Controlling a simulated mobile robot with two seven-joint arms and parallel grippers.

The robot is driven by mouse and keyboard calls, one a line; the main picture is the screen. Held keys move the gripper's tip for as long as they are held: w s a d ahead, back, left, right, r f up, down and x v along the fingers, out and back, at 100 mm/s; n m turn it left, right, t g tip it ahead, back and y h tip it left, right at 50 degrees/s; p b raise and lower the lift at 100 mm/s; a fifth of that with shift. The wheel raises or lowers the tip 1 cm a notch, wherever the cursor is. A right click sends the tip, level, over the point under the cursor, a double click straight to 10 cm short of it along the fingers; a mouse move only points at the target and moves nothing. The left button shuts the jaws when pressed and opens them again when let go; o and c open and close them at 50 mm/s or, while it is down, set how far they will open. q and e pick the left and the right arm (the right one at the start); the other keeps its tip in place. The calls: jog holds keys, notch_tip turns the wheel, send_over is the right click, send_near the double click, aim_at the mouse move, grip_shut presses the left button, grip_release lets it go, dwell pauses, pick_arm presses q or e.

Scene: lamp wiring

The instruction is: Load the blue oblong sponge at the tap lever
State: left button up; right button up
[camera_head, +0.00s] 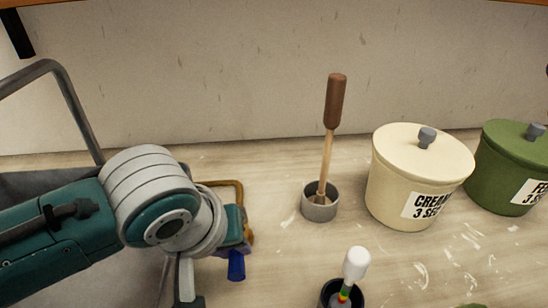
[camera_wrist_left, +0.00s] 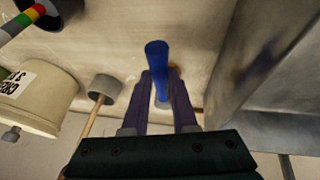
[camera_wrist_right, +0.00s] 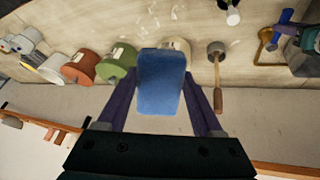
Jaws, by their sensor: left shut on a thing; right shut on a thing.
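The blue oblong sponge (camera_wrist_right: 161,82) is held between the fingers of my right gripper (camera_wrist_right: 160,100) in the right wrist view. That gripper is out of the head view. My left gripper (camera_head: 236,246) is shut on a blue cylinder (camera_head: 236,266), which looks like the tap lever. The cylinder also stands between the finger tips in the left wrist view (camera_wrist_left: 156,58). A brass-coloured bent tap pipe (camera_head: 232,185) shows just behind my left gripper, partly hidden by it. It also shows in the right wrist view (camera_wrist_right: 267,42), away from the sponge.
A grey sink (camera_head: 40,185) lies at the left. A grey cup (camera_head: 319,207) holds a wooden-handled tool (camera_head: 333,105). A cream canister (camera_head: 415,180) and a green canister (camera_head: 510,165) stand to the right. A white-topped tool (camera_head: 355,264) stands in a dark cup in front.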

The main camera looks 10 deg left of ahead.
pick_arm(q)
grip_shut()
dwell(0.9)
